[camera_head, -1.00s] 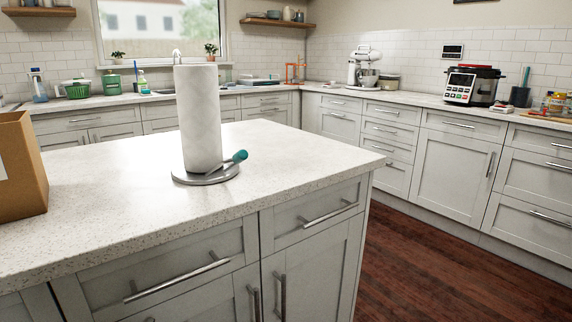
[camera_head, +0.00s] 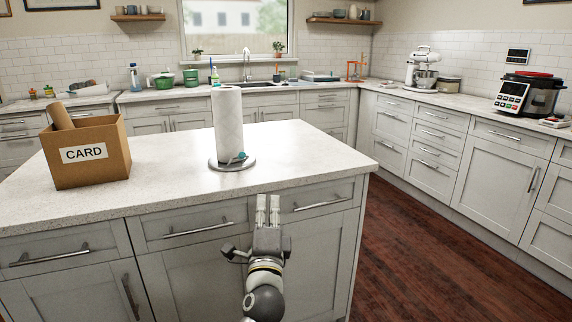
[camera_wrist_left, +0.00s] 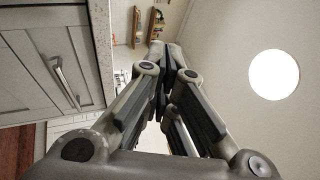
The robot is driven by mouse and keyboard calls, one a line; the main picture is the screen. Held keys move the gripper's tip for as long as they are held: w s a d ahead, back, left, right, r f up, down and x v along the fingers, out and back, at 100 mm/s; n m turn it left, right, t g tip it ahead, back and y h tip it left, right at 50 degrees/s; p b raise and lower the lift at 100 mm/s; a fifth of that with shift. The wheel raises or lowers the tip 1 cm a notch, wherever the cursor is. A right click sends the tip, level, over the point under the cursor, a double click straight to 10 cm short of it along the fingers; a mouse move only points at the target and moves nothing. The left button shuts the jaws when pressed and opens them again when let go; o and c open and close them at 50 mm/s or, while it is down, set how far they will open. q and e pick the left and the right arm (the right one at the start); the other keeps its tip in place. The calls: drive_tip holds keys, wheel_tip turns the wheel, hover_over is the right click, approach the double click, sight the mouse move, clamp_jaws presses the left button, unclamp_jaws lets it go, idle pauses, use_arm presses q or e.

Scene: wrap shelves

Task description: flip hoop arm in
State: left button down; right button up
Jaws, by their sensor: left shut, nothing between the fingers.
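A white paper roll (camera_head: 228,122) stands upright on a round grey base (camera_head: 232,166) on the island counter. A small teal-tipped arm (camera_head: 239,157) lies low at the front right of the roll. I cannot tell whether it is the hoop arm. My left gripper (camera_head: 268,203) points up in front of the island's front edge, below and to the right of the base, apart from it. Its fingers, also seen in the left wrist view (camera_wrist_left: 166,48), are shut and empty. The roll is not visible in the wrist view. My right gripper is not in view.
A cardboard box marked CARD (camera_head: 86,152) with a brown tube stands left on the island counter (camera_head: 165,172). The counter between box and roll is clear. Drawer handles (camera_head: 198,229) project from the island front. Wood floor (camera_head: 420,255) lies open at the right.

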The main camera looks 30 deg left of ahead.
use_arm(q)
drive_tip(key=shift+a, duration=0.2)
drive_tip(key=shift+w, duration=0.1)
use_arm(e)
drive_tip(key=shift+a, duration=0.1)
use_arm(q)
drive_tip(key=s+a+p+x, duration=0.1)
drive_tip(key=a+x, duration=0.1)
drive_tip(key=x, duration=1)
drive_tip(key=shift+a+r+p, duration=0.25)
drive_tip(key=shift+a+p, duration=0.1)
drive_tip(key=shift+p, duration=0.05)
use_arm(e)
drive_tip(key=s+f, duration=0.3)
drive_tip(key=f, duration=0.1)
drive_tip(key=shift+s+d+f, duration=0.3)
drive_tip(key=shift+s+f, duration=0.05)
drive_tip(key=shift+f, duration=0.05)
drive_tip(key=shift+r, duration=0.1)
